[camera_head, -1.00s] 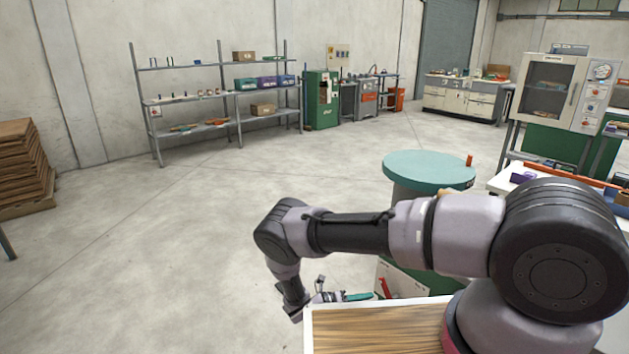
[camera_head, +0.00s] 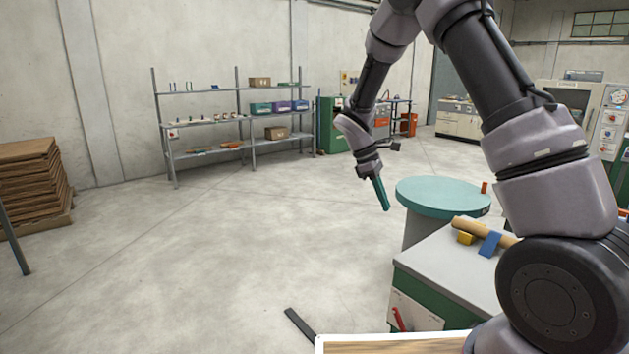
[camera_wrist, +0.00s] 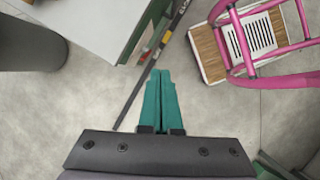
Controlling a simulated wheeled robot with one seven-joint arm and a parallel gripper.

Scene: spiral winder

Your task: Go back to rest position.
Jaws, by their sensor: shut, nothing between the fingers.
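My gripper (camera_head: 383,204) hangs at the end of my raised, bent arm in the head view, pointing down. Its teal fingers are together and hold nothing. In the wrist view the gripper (camera_wrist: 160,75) also shows its two teal fingers side by side, with grey floor beneath them. The gripper is apart from everything around it, left of the round teal-topped stand (camera_head: 445,192).
A white-topped green cabinet (camera_head: 425,268) stands at the right, with a wooden roller (camera_head: 480,229) and blue and yellow blocks on it. Metal shelves (camera_head: 237,118) line the back wall. A stack of brown sheets (camera_head: 32,183) is at far left. Middle floor is clear.

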